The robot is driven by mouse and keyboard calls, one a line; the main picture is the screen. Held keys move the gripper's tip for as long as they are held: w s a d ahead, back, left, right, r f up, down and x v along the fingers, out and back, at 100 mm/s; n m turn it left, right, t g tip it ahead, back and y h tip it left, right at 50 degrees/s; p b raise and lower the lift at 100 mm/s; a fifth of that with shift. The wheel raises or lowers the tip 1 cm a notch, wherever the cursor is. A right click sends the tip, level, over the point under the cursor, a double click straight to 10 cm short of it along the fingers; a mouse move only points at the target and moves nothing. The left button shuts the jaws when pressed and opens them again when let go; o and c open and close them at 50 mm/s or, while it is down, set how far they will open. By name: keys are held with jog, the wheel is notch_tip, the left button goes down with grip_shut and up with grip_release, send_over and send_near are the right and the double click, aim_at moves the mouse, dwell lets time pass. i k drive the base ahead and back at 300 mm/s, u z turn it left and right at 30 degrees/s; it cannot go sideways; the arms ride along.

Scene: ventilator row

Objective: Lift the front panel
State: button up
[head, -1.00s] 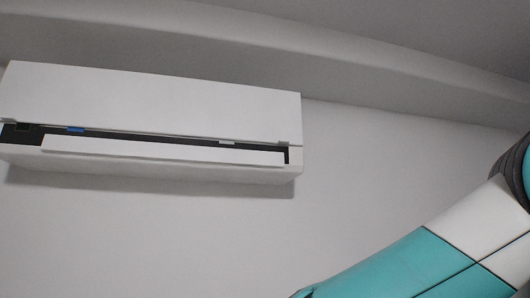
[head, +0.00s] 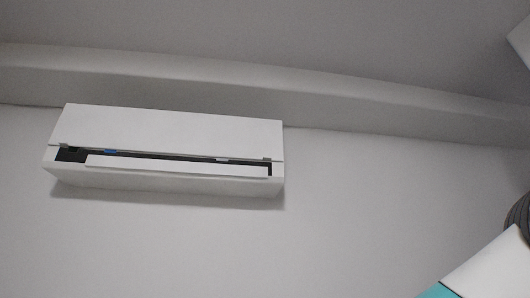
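The front panel (head: 170,130) is the broad white upper face of a wall-mounted air unit (head: 75,182), left of the middle in the head view. The panel lies closed against the unit, with a dark slot along its lower edge. A small blue tab (head: 111,152) shows under this edge at the left, and a small pale tab shows toward the right. A long white louver (head: 180,167) sits below the slot. Only a part of my arm shows at the lower right, away from the unit. My gripper is out of view.
A ledge (head: 330,98) runs along the wall above the unit, under the ceiling. The wall (head: 360,210) below and to the right of the unit is bare. A pale object edge (head: 520,42) shows at the upper right; I cannot tell what it is.

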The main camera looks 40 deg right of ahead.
aim_at(78, 125)
jog(key=u, duration=0.95)
jog(key=i, duration=0.85)
jog(key=z, duration=2.5)
